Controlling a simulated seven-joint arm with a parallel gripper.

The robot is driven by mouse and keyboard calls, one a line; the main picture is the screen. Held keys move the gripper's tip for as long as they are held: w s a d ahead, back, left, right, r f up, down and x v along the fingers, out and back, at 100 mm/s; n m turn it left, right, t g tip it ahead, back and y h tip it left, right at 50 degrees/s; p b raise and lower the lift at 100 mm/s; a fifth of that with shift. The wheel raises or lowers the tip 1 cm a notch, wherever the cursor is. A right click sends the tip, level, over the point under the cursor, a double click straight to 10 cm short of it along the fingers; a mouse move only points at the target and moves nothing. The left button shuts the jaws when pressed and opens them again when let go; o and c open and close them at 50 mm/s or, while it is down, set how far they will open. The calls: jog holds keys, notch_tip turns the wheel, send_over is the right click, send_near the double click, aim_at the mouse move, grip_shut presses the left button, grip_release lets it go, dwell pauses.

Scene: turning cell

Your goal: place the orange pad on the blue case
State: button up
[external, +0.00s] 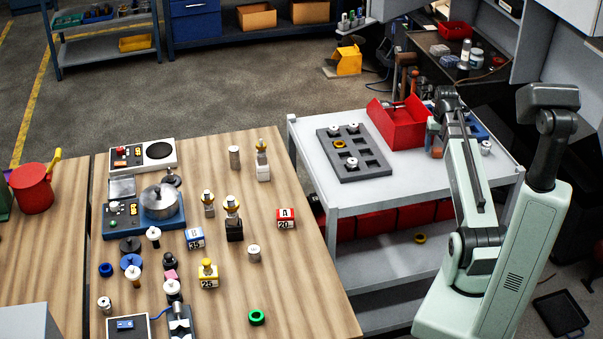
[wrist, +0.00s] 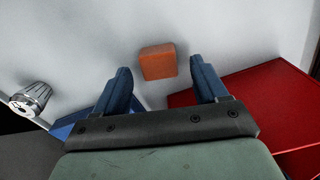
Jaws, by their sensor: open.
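The orange pad (wrist: 158,62) is a small block lying on the light grey bench top. In the wrist view it shows between the tips of my gripper (wrist: 160,68), whose two blue fingers stand apart with a gap on each side of the pad. In the external view the pad (external: 438,153) shows small beside my gripper, partly hidden by it. The blue case (wrist: 72,126) lies to the left of the pad in the wrist view, mostly covered by my left finger and gripper body. In the external view the blue case (external: 479,131) shows partly behind my arm.
A red bin (wrist: 262,92) is close to my right finger. It stands beside my gripper in the external view (external: 390,128). A silver collet (wrist: 31,98) is on the left. A grey tray (external: 372,165) with several parts is on the same bench; its front strip is clear.

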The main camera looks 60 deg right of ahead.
aim_at(437, 148)
jog(key=shift+f, duration=0.7)
jog(key=shift+c, duration=0.2)
jog(key=c, duration=1.2)
jog(key=shift+o, duration=0.2)
notch_tip(437, 148, up, 9)
jog(key=shift+f, duration=0.15)
jog(key=shift+w+r, duration=0.1)
jog(key=shift+r, duration=0.6)
